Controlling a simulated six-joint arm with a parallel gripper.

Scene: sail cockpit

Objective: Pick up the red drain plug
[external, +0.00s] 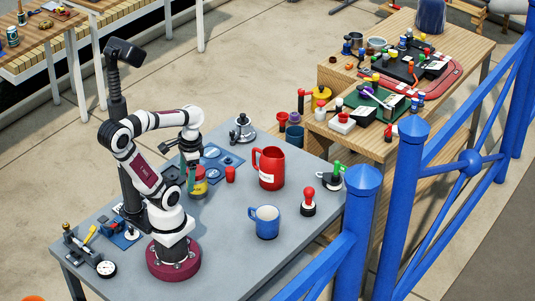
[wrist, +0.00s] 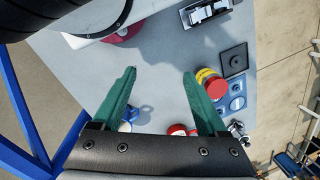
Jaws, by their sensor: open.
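A small red drain plug (external: 230,174) stands on the grey table in the external view, just right of a yellow and red can (external: 199,188). My gripper (external: 191,172) points down beside the can, left of the plug and apart from it. In the wrist view, my gripper (wrist: 160,71) has its green fingers spread, with only bare grey table between the tips. The can (wrist: 207,80) shows right of the right finger. A red shape (wrist: 177,129) shows low between the fingers, partly hidden; I cannot tell whether it is the plug or the red mug.
A red mug (external: 269,168) stands right of the plug, and a blue mug (external: 264,222) stands nearer the front edge. A red-knobbed tool (external: 308,203) stands at the right. Blue plates (external: 211,153) lie behind the can. Open table lies between plug and blue mug.

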